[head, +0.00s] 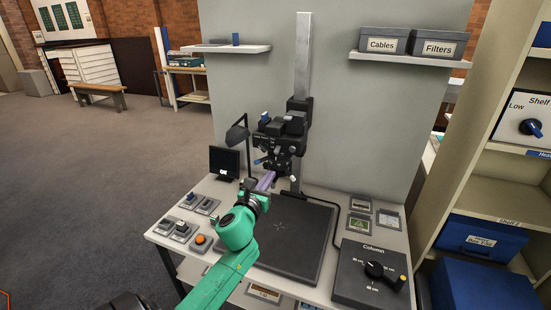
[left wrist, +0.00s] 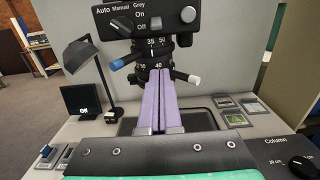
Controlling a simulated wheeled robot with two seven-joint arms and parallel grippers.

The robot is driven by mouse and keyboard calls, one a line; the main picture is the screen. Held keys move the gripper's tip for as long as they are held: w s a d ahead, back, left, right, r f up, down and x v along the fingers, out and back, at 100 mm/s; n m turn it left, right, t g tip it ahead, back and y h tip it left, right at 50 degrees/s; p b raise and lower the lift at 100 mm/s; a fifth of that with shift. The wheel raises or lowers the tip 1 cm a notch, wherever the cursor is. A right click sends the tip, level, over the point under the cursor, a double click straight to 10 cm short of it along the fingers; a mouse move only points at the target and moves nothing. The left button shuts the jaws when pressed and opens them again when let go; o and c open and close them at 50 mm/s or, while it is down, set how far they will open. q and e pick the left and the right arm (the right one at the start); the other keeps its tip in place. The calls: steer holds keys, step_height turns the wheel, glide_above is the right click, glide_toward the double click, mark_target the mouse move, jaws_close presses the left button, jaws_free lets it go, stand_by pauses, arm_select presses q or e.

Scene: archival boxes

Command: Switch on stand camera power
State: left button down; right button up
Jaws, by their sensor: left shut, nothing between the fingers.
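The stand camera (head: 284,135) is a black body with a lens, mounted on a tall grey column (head: 303,60). In the left wrist view the camera body (left wrist: 172,20) fills the top, with the labels Auto, Manual, Grey, On and Off on its face. A small lever shows near the On and Off labels, but its setting is too small to tell. My left gripper (head: 268,178) has purple fingers, shut and empty, just below the lens. In the left wrist view the fingertips (left wrist: 161,73) overlap the lower lens. My right gripper is out of view.
A dark baseboard (head: 300,255) lies under the camera. A lamp (head: 238,135) and a small monitor (head: 225,162), reading Off in the left wrist view, stand at left. Switch boxes (head: 182,230) line the front left; a Column dial box (head: 372,275) sits at right.

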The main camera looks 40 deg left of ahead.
mark_target(280, 161)
arm_select(q)
steer(key=x, duration=0.6)
steer(key=shift+a, duration=0.1)
steer(key=r+p, duration=0.1)
steer(key=s+r+p, duration=0.1)
steer(key=r+p, duration=0.1)
steer(key=shift+d+r, duration=0.25)
steer(key=shift+r, duration=0.1)
steer(key=shift+w+p, duration=0.1)
steer(key=shift+p, duration=0.2)
